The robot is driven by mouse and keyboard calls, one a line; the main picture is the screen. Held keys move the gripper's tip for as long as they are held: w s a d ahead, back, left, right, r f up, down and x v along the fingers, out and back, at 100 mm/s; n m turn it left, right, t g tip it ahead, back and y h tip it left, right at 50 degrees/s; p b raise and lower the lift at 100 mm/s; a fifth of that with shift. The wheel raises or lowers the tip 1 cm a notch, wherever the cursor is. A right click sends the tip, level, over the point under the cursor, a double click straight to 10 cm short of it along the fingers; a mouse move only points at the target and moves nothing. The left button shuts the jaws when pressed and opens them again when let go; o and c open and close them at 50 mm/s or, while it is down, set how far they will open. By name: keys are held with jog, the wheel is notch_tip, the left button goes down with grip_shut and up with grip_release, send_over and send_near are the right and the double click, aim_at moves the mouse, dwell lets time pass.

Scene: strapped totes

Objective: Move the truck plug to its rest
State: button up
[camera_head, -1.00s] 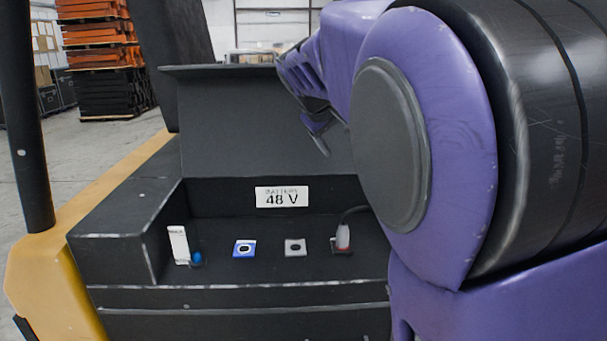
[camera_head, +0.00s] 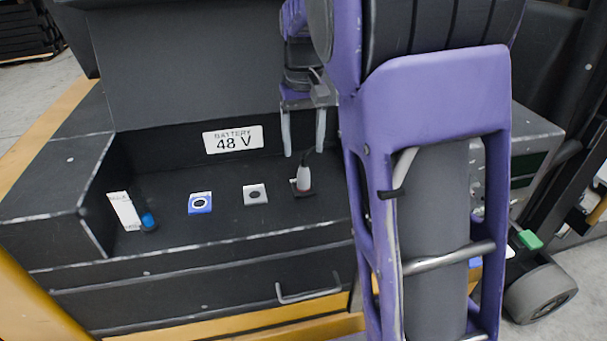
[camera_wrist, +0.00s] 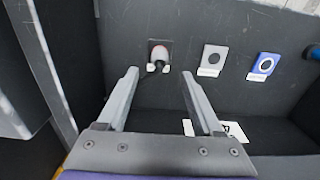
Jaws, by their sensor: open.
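The plug (camera_head: 304,177), pale with a red band and a dark cable, stands upright in a dark socket plate at the right end of the black battery recess. It also shows in the wrist view (camera_wrist: 158,52). My gripper (camera_head: 304,152) is open and points down over the plug, with nothing held. In the wrist view the fingertips (camera_wrist: 160,74) lie to either side of the plug and its cable, apart from it. Left of the plug are a grey plate with a dark round centre (camera_head: 255,194) and a blue plate with a ringed dark centre (camera_head: 200,203).
A "48 V" label (camera_head: 233,140) is on the recess's back wall. A white card (camera_head: 125,211) and a blue-ended part (camera_head: 148,221) sit at the left end. A raised black lid (camera_head: 180,60) stands behind. The floor between the plates is clear.

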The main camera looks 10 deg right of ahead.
aim_at(303, 166)
notch_tip(303, 166, down, 9)
jog(key=b, duration=0.6)
jog(key=shift+r, duration=0.1)
dwell(1.2)
grip_shut()
dwell(0.5)
jog(key=shift+r+p, duration=0.15)
jog(key=shift+p, duration=0.25)
dwell(0.8)
jog(key=shift+r+p, duration=2.6)
jog(key=shift+r, duration=0.25)
